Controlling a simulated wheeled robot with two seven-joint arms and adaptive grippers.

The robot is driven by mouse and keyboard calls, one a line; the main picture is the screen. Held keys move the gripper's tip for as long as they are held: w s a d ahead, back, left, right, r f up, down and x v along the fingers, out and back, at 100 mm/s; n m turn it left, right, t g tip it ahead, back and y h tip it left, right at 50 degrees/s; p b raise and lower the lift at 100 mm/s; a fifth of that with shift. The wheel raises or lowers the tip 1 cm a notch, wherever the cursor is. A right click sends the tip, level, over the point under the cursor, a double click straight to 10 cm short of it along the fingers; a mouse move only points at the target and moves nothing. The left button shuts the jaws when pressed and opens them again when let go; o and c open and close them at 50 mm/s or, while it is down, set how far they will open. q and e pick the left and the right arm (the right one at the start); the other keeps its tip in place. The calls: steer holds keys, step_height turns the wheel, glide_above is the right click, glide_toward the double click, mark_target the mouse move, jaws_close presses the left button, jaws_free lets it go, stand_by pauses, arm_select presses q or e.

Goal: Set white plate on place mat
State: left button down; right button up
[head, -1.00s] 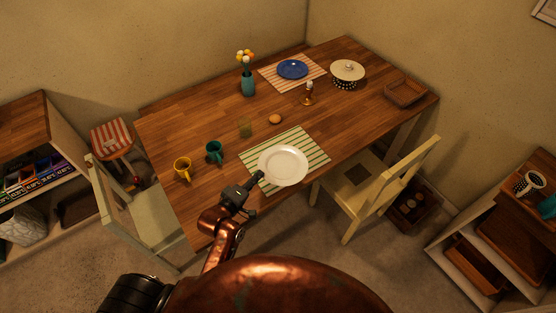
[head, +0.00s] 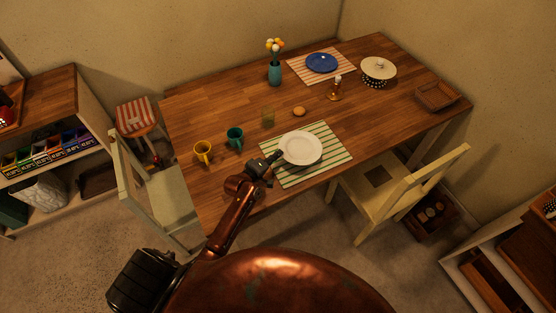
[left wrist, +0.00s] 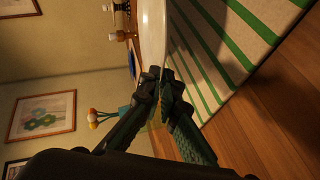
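The white plate (head: 302,147) is over the green-striped place mat (head: 330,168) at the table's near edge. My left gripper (head: 277,157) reaches in from the left and is shut on the plate's left rim. In the left wrist view the fingers (left wrist: 168,84) pinch the rim of the plate (left wrist: 152,35), which shows nearly edge-on. The striped mat (left wrist: 222,60) lies beside it in that view, and a gap seems to separate them. The plate hides part of the mat. My right gripper is out of view.
A teal mug (head: 235,138), yellow mug (head: 203,151) and glass (head: 268,117) stand left of the mat. A small round bun-like item (head: 299,111) and candle holder (head: 335,92) lie beyond it. A pale chair (head: 385,195) stands close at the right.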

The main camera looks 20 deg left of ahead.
mark_target(277, 162)
arm_select(q)
steer(key=shift+w+a+f, duration=0.1)
steer(key=shift+w+f, duration=0.25)
step_height(277, 162, down, 3)
steer(key=shift+r+b, duration=0.2)
steer(key=shift+b, duration=0.15)
steer(key=shift+f, duration=0.2)
steer(key=c, duration=2.5)
jaws_free()
steer(key=shift+o, duration=0.4)
steer(key=shift+s, duration=0.1)
steer(key=p+v, duration=0.1)
steer(key=v, duration=1.1)
steer(key=shift+f, duration=0.1)
